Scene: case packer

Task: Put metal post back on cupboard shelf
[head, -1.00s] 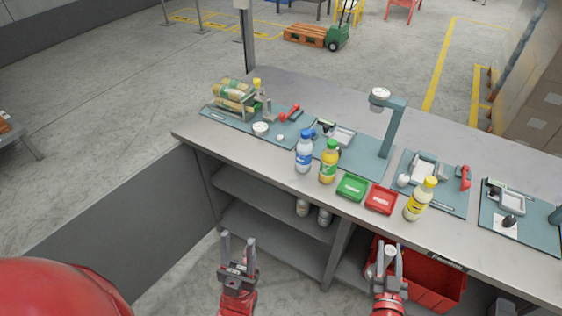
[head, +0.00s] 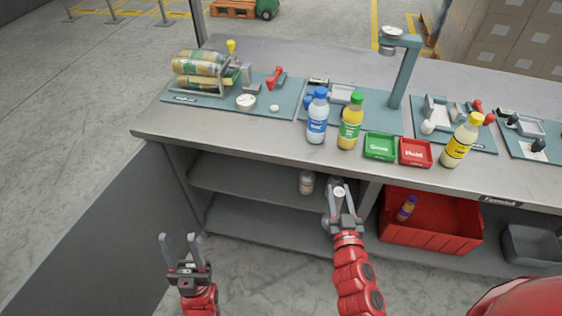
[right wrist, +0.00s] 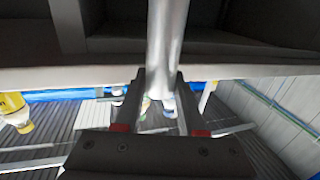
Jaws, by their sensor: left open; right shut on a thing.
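My right gripper (head: 342,208) is shut on the metal post (head: 340,192), whose pale round end shows between the fingers. In the right wrist view the smooth silvery post (right wrist: 168,40) stands between the fingers (right wrist: 158,100). In the head view this gripper is in front of the open cupboard, below the counter edge. The cupboard shelf (head: 235,180) is a grey board under the counter. I cannot tell whether the post touches it. My left gripper (head: 181,250) is open and empty, fingers up, in front of the cupboard's left side.
A pale canister (head: 306,182) stands on the shelf, left of my right gripper. A red crate (head: 430,235) is in the right bay, with a grey bin (head: 530,245) beyond. The counter (head: 230,135) above carries bottles and trays. The shelf's left part is clear.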

